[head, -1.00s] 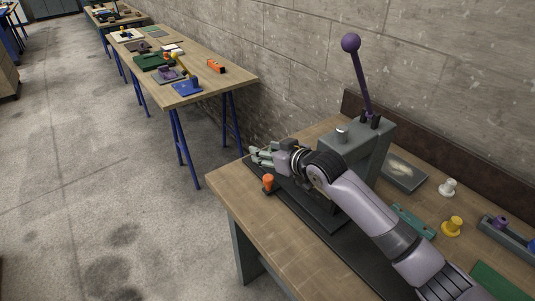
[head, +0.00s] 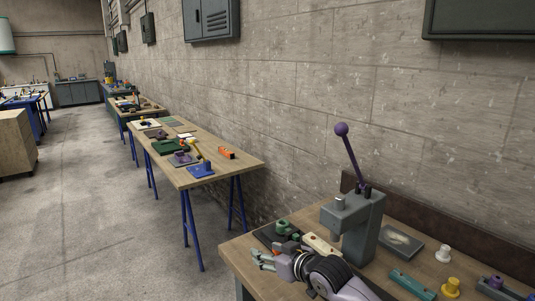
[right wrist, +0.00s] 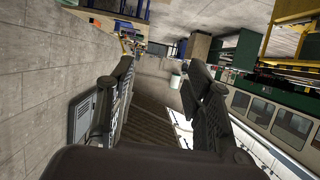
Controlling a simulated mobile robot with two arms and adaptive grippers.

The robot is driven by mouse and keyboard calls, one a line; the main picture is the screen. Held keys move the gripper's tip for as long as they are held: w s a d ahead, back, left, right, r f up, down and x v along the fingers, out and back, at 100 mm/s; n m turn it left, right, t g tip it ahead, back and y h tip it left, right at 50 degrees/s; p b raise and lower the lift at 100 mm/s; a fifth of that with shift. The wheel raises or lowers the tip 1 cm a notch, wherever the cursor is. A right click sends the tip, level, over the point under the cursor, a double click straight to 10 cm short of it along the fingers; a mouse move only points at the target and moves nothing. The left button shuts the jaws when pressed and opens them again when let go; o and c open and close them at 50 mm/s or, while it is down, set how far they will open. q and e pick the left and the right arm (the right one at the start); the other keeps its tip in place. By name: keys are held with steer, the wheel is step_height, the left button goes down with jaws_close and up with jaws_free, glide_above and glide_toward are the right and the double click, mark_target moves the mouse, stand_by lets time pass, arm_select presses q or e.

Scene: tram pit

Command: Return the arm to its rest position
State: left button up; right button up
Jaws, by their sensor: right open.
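My right arm enters from the bottom of the head view, with its gripper (head: 263,260) over the left end of the near workbench. In the right wrist view its two dark fingers (right wrist: 160,88) stand wide apart with nothing between them. That view shows the wall and the room turned sideways beyond the fingers. My left gripper is not in view.
A grey lever press (head: 357,225) with a purple handle stands on the near workbench (head: 238,254). Nearby are a cream block (head: 320,243), a teal part (head: 411,284), and white (head: 443,253) and yellow (head: 450,287) pieces. Open floor (head: 95,225) lies left.

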steer(key=s+d+f+m+g+h, duration=0.1)
steer(key=s+d+f+g, duration=0.15)
steer(key=s+f, duration=0.6)
steer(key=s+d+f+m+g+h, duration=0.1)
steer(key=s+d+f+h, duration=0.3)
steer(key=s, duration=0.7)
steer(key=s+d+f+m+g+h, duration=0.1)
steer(key=s+d+f, duration=0.1)
steer(key=s+d, duration=0.35)
steer(key=s+d+f+m+g+h, duration=0.1)
steer(key=s+d+f, duration=0.15)
steer(key=s, duration=0.65)
steer(key=s+d+f+m+g, duration=0.1)
steer(key=s+d+g, duration=0.1)
steer(key=s+d, duration=0.45)
steer(key=s+a+f+g, duration=0.1)
steer(key=s+f, duration=0.2)
steer(key=f, duration=2.3)
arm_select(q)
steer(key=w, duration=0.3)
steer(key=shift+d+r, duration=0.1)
arm_select(e)
steer(key=s+d+f+g, duration=0.1)
steer(key=s+d+f, duration=0.2)
steer(key=s+f, duration=1.3)
steer(key=shift+s+f+h, duration=0.25)
steer(key=shift+s+h, duration=0.15)
steer(key=shift+s, duration=0.2)
